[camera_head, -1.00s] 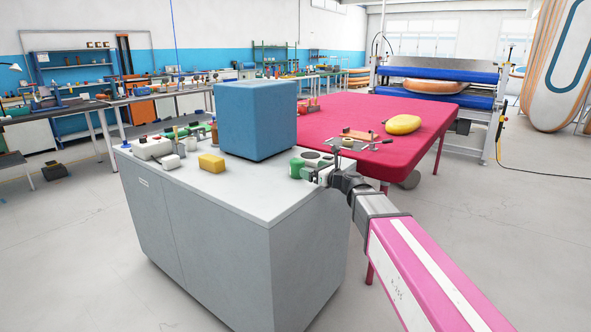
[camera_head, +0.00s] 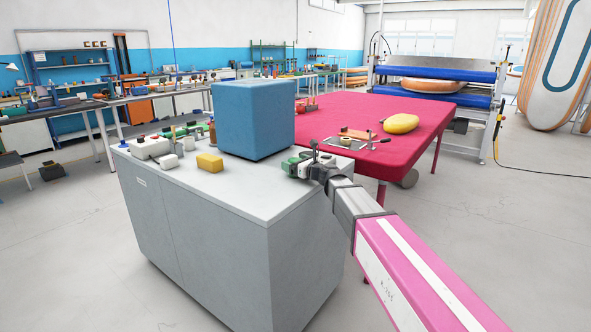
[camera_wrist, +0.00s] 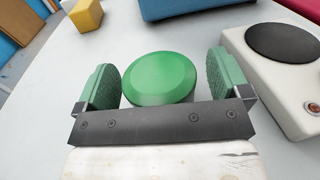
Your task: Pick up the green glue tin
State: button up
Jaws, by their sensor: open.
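The green glue tin (camera_wrist: 160,77) stands on the grey cabinet top, its round green top showing in the wrist view. My gripper (camera_wrist: 165,75) is open, with one green-padded finger on each side of the tin. Small gaps show between the tin and both fingers, with the wider one on the right. The gripper's dark crossbar hides the tin's near lower part. In the head view my gripper (camera_head: 300,167) is at the right end of the cabinet top, and it mostly hides the tin.
A white device with a dark round plate (camera_wrist: 285,45) stands close to the right finger. A blue block (camera_head: 253,120) stands behind on the cabinet (camera_head: 215,225). A yellow block (camera_head: 209,162) lies to the left. The red table (camera_head: 440,110) is beyond.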

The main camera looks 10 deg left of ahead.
jog(key=c, duration=1.3)
jog(key=shift+r, duration=0.1)
